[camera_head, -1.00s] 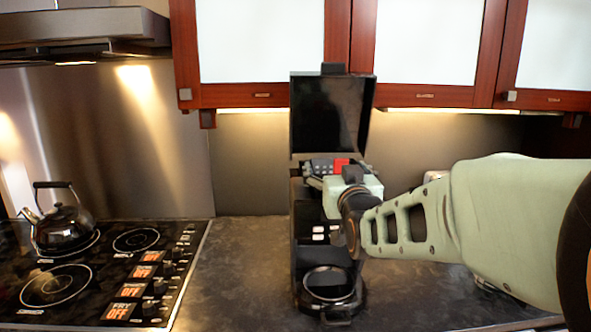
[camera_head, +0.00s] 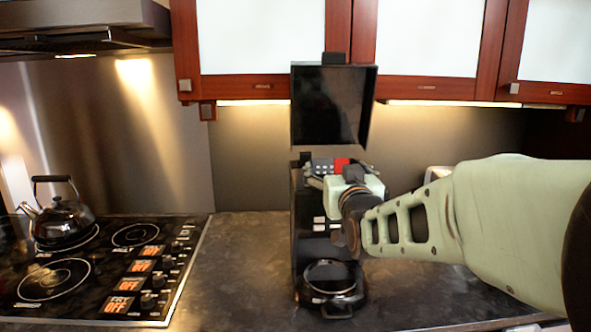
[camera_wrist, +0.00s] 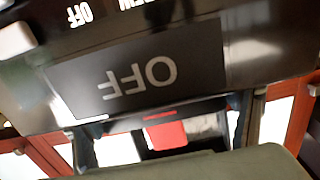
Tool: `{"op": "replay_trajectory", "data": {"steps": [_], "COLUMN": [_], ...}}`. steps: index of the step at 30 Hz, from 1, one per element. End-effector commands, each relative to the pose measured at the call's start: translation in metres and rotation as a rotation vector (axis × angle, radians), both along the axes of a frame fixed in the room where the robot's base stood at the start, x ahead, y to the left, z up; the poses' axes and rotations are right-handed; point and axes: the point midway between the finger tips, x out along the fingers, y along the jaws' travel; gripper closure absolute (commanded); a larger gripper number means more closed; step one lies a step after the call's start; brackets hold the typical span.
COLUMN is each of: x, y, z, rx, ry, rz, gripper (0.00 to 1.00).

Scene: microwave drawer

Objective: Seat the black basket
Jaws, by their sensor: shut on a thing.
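My gripper (camera_head: 328,186) is in front of the upper part of a tall black coffee machine (camera_head: 308,232), below its raised black lid (camera_head: 330,104). The jaws are shut on the black basket. My wrist hides most of the basket in the head view, and I cannot make out its outline. In the wrist view a glossy dark panel (camera_wrist: 205,72) with upside-down "OFF" lettering fills the upper part. A red patch (camera_wrist: 165,135) shows below it, between dark finger parts. I cannot tell whether the basket touches the machine.
A round glass carafe (camera_head: 332,284) stands at the machine's foot. A stove (camera_head: 75,285) with a kettle (camera_head: 62,220) is at the left. The counter (camera_head: 235,265) between stove and machine is clear.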

Motion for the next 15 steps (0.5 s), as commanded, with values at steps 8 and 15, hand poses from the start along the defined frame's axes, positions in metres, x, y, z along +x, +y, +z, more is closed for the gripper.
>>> {"op": "replay_trajectory", "data": {"steps": [8, 15], "x": [0.0, 0.0], "y": [0.0, 0.0], "z": [-0.007, -0.013], "rx": [0.0, 0.0], "ry": [-0.002, -0.001], "rz": [0.0, 0.0], "gripper": [0.46, 0.46]}}
